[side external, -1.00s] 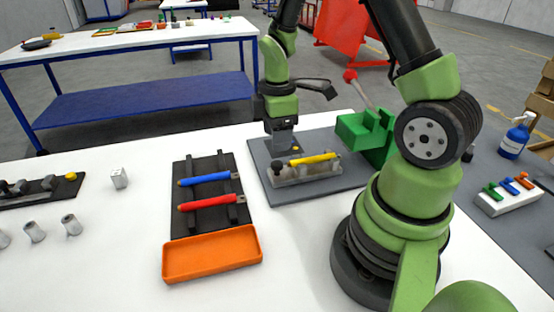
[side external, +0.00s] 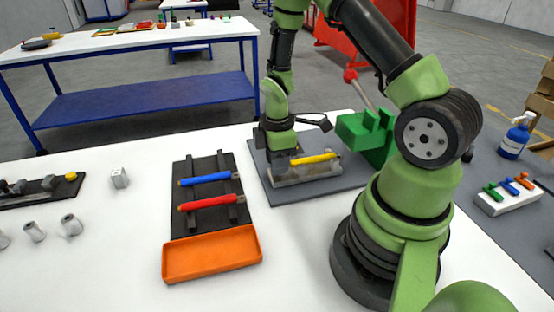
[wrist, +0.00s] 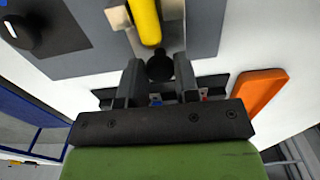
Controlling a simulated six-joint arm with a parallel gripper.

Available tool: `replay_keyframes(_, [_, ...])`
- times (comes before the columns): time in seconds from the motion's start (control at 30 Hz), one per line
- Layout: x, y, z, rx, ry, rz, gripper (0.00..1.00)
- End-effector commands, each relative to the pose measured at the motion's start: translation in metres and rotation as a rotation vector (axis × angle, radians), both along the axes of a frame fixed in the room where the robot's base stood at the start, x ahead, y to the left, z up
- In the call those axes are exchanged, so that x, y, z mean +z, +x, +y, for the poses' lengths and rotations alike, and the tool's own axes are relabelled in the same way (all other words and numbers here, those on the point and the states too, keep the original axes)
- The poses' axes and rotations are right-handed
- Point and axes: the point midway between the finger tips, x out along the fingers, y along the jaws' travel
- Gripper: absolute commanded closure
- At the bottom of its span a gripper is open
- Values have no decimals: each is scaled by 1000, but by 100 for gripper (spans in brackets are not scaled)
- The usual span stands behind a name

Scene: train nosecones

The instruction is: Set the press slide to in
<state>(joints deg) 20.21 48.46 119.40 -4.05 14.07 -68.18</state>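The press fixture (side external: 322,170) is a grey block with a yellow cylindrical bar (side external: 314,159) lying along it, on a grey board. In the wrist view the yellow bar (wrist: 146,22) points towards a round black knob (wrist: 160,67), which I take to be the slide's handle. My gripper (side external: 284,172) is low at the fixture's left end, and hides that end in the side view. In the wrist view my gripper (wrist: 159,70) is open, with one finger on each side of the knob; any contact is hard to judge.
A green block (side external: 368,134) with a red-knobbed lever (side external: 351,76) stands right of the fixture. A black rack holds a blue tool (side external: 205,179) and a red tool (side external: 211,202) on the left. An orange tray (side external: 212,255) lies in front of it.

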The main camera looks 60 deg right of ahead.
Motion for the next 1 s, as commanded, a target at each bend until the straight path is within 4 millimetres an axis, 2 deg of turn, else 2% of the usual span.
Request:
replay_keyframes(0.17, [0, -1, -1, 0, 0, -1, 100])
replay_keyframes(0.4, [0, -18, -18, -2, 1, -1, 100])
replay_keyframes(0.63, [0, -18, -18, 0, 1, -3, 100])
replay_keyframes(0.67, [0, -18, -18, 0, 1, -3, 67])
replay_keyframes(0.7, [0, -18, -18, 1, 1, -3, 57])
replay_keyframes(0.77, [0, -18, -18, 1, 1, -2, 45])
replay_keyframes(1.0, [0, -18, -18, 1, 1, -1, 45])
